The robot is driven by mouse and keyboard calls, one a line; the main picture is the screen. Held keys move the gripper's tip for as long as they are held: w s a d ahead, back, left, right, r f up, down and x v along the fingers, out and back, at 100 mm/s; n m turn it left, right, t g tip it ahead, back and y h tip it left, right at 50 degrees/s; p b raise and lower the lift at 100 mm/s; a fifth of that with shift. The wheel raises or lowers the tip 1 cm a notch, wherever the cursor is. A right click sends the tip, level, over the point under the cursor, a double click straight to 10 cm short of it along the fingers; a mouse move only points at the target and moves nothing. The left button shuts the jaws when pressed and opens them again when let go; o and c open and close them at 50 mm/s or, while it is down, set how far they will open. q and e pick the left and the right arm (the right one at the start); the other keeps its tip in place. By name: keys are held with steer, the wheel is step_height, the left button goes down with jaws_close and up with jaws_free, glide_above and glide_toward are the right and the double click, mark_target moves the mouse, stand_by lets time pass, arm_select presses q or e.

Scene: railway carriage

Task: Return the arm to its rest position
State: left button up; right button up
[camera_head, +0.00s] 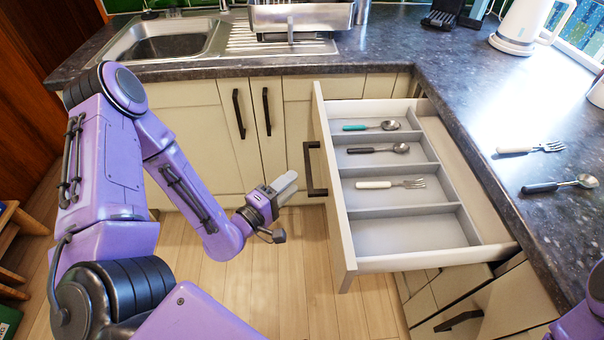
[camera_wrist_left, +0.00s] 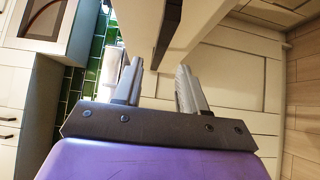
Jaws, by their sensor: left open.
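My left arm is purple with dark joints, coming in from the left in the head view. My left gripper (camera_head: 284,188) is over the floor, to the left of the open drawer's front and apart from its dark handle (camera_head: 314,169). In the left wrist view the two grey fingers of this gripper (camera_wrist_left: 158,86) stand apart with nothing between them. The drawer (camera_head: 343,236) is pulled out and divided into compartments. It holds a teal-handled spoon (camera_head: 371,126), a dark-handled spoon (camera_head: 378,149) and a white-handled fork (camera_head: 390,184). Its nearest compartment is empty. My right gripper is not in view.
A white-handled fork (camera_head: 531,149) and a dark-handled spoon (camera_head: 560,185) lie on the dark countertop (camera_head: 465,92) at right. A white kettle (camera_head: 527,25) stands behind them. A sink (camera_head: 165,45) is at the back left. Free wooden floor (camera_head: 285,285) lies left of the drawer.

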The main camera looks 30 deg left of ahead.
arm_select(q)
steer(key=shift+s+a, duration=0.2)
steer(key=shift+s, duration=1.15)
